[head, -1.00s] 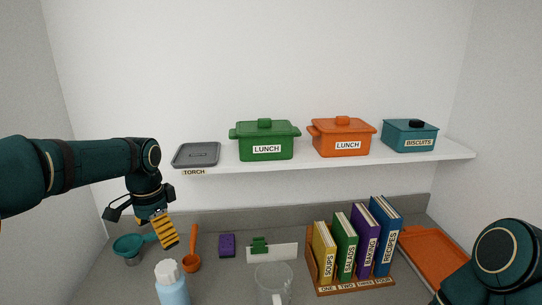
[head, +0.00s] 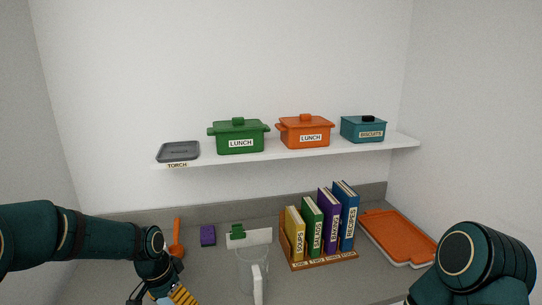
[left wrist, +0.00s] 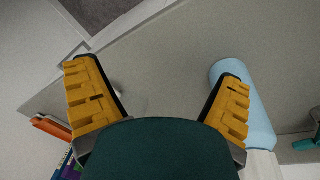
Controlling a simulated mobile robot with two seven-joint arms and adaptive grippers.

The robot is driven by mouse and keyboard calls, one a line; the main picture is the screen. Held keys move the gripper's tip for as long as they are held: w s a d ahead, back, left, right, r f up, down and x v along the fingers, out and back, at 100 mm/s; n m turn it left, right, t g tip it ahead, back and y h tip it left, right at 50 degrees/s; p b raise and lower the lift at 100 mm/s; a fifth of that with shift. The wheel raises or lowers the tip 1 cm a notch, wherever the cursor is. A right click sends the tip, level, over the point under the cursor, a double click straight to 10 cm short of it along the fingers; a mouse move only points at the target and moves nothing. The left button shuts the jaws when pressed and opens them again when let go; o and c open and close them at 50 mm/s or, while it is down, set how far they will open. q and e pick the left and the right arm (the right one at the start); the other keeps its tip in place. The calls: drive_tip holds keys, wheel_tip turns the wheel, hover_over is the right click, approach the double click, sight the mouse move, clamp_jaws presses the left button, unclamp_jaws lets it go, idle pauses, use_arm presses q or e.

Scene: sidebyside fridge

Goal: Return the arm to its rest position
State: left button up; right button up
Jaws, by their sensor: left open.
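My left arm comes in low from the left in the head view. Its gripper (head: 172,297) is at the bottom edge, partly cut off, with a yellow finger showing. In the left wrist view my left gripper (left wrist: 157,78) has its two yellow fingers wide apart, with nothing held between them. A light blue bottle (left wrist: 245,110) is beside and partly behind the right-hand finger in that view. Whether they touch I cannot tell. My right arm shows at the lower right of the head view, its gripper out of frame.
A clear jug (head: 253,268) stands right of my left gripper. An orange scoop (head: 177,248), purple block (head: 208,236), book rack (head: 325,260) and orange tray (head: 395,235) are on the counter. The shelf (head: 300,152) holds a grey tray and several lidded boxes.

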use_arm(q)
drive_tip(key=s+d+f+n+b, duration=0.1)
drive_tip(key=s+d+f+n, duration=0.1)
drive_tip(key=s+d+f, duration=0.2)
drive_tip(key=s+d+f+n+t+h+b, duration=0.1)
drive_tip(key=s+d+f+n, duration=0.2)
drive_tip(key=s+d+f, duration=0.2)
drive_tip(key=s+d+f+n+b, duration=0.1)
drive_tip(key=s+d+f, duration=0.3)
drive_tip(key=s+f, duration=0.5)
wheel_tip(320, 180, down, 6)
drive_tip(key=shift+d+f+n+h+b, duration=0.15)
drive_tip(key=shift+n+h+b, duration=0.25)
drive_tip(key=shift+n, duration=0.3)
use_arm(e)
drive_tip(key=f, duration=0.2)
drive_tip(key=s+f, duration=0.1)
drive_tip(key=f, duration=0.1)
drive_tip(key=shift+s+a, duration=0.1)
use_arm(q)
drive_tip(key=shift+s, duration=0.1)
